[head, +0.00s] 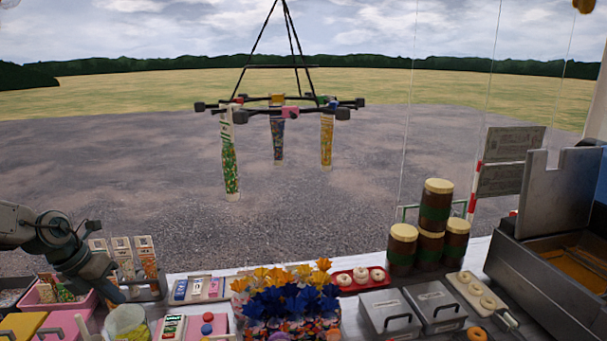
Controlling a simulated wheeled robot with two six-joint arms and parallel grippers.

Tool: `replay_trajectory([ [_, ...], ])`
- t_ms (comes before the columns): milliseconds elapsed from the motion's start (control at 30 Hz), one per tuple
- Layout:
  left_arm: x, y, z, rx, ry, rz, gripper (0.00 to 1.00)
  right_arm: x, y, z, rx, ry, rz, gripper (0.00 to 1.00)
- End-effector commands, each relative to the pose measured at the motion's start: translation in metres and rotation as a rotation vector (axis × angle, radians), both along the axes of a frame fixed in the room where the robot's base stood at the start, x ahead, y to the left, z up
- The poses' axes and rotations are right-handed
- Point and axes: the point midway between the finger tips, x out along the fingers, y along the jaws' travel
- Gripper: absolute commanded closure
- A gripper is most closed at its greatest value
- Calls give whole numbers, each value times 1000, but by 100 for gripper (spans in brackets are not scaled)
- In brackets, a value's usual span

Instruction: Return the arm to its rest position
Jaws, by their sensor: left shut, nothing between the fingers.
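My left arm comes in from the left edge. Its gripper (115,296) points down and to the right, low over the counter's left side, and is shut and empty. It is in front of the rack of upright sweet packets (122,247) and next to the pink tray (47,292). Whether it touches either cannot be told. My right gripper is not in view.
A hanging carousel (290,103) holds several sweet tubes above the ground beyond the counter.

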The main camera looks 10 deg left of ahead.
Motion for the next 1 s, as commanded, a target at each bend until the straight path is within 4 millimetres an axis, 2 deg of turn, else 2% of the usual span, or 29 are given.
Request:
replay_trajectory([
  [200,-12,-8,-44,-263,-153,248,100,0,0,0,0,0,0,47],
  [567,-36,-14,-97,-638,-354,791,100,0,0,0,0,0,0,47],
  [767,-62,-16,-127,-798,-403,1139,100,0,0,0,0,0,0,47],
  [1000,-105,-26,-166,-931,-389,1581,100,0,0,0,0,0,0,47],
])
